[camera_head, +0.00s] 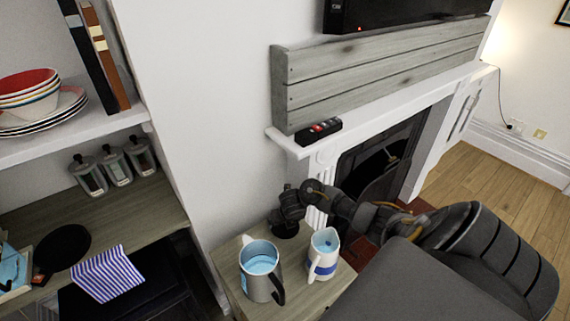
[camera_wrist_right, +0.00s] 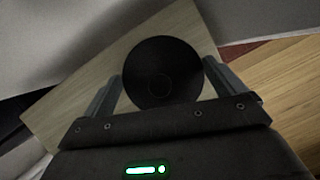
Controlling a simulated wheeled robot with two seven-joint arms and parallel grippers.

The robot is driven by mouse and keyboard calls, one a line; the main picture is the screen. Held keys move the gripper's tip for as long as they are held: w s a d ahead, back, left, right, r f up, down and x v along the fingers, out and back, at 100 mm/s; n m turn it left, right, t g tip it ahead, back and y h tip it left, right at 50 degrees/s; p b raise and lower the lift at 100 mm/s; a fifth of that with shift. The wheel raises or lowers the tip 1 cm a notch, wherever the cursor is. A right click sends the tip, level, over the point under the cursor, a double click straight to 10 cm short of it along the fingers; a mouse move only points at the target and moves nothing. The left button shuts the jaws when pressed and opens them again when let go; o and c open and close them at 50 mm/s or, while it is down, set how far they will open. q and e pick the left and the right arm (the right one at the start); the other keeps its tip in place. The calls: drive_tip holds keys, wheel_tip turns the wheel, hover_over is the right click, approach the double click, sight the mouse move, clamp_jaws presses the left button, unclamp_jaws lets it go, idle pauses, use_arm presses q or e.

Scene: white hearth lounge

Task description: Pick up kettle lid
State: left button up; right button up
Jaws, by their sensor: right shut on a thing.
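The kettle lid (camera_wrist_right: 160,72) is a round black disc, seen between the two fingers of my right gripper (camera_wrist_right: 162,88) in the right wrist view. In the head view my right gripper (camera_head: 283,214) reaches in from the right and is shut on the dark lid (camera_head: 286,231), at the back of the small wooden table. Whether the lid touches the tabletop is unclear. A silver kettle-like jug (camera_head: 249,286) with a black handle stands open at the front left, pale blue inside. My left gripper is out of view.
A white and blue jug (camera_head: 325,266) stands on the small wooden table (camera_head: 232,260), close below my right forearm. The fireplace mantel (camera_head: 290,145) rises behind. Shelves at the left hold bowls (camera_head: 30,92), jars (camera_head: 115,166) and a striped cloth (camera_head: 103,274).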

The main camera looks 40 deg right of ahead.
drive_tip(key=shift+r, duration=0.45)
wheel_tip(320, 180, up, 3)
drive_tip(key=shift+s+d+f, duration=0.1)
drive_tip(key=s+d+b, duration=0.4)
drive_tip(key=s+d, duration=0.7)
drive_tip(key=s, duration=0.2)
drive_tip(key=shift+s+f, duration=0.15)
drive_tip(key=shift+s, duration=0.25)
